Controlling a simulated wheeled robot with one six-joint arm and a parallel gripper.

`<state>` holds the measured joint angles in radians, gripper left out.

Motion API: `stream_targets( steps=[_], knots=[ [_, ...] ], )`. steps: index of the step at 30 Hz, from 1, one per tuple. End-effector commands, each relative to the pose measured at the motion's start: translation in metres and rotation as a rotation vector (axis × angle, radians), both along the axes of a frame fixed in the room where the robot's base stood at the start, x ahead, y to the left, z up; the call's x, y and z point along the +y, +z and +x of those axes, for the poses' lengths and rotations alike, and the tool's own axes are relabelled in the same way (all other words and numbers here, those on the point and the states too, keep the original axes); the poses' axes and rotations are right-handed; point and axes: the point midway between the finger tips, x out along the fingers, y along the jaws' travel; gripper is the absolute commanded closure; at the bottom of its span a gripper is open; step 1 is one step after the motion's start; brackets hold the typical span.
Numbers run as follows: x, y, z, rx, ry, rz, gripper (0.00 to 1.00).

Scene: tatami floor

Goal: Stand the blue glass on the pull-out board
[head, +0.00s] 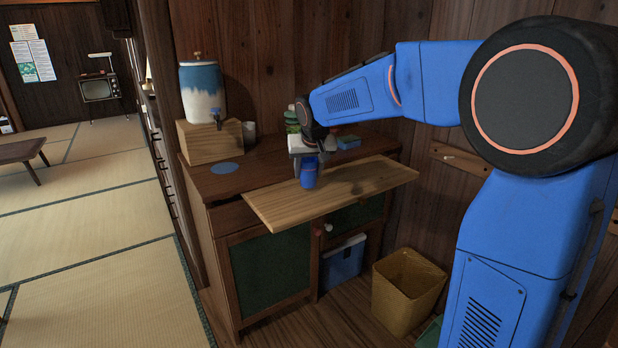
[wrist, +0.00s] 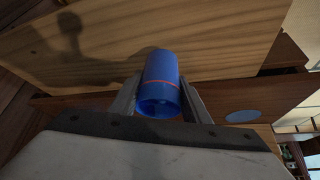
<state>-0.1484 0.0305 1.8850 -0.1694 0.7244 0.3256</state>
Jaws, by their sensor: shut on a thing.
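The blue glass (head: 309,174) is at the pull-out board (head: 270,208), near the board's middle. In the wrist view the glass (wrist: 160,84) has an orange line around it and sits between the two fingers. My gripper (head: 306,166) is shut on the glass from above and behind; the fingers also show in the wrist view (wrist: 160,102). The glass looks upright in the head view. I cannot tell whether its base touches the board. The light wooden board sticks out from the front of the dark cabinet.
A blue-and-white water jar (head: 202,92) stands on a wooden box (head: 210,141) at the cabinet's left. A round blue mat (head: 224,168) lies on the cabinet top. A yellow bin (head: 407,290) stands on the floor below. The board's left and right parts are clear.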

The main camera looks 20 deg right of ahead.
Motion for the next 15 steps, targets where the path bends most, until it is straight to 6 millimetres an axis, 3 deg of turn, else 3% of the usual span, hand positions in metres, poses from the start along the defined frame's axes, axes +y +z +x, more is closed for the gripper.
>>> stream_targets(
  steps=[5, 15],
  knots=[
    [0.0, -0.021, 0.0, 0.0, 0.001, 0.0, 0.82],
    [0.0, -0.024, 0.0, -0.001, 0.0, 0.0, 0.82]
  ],
)
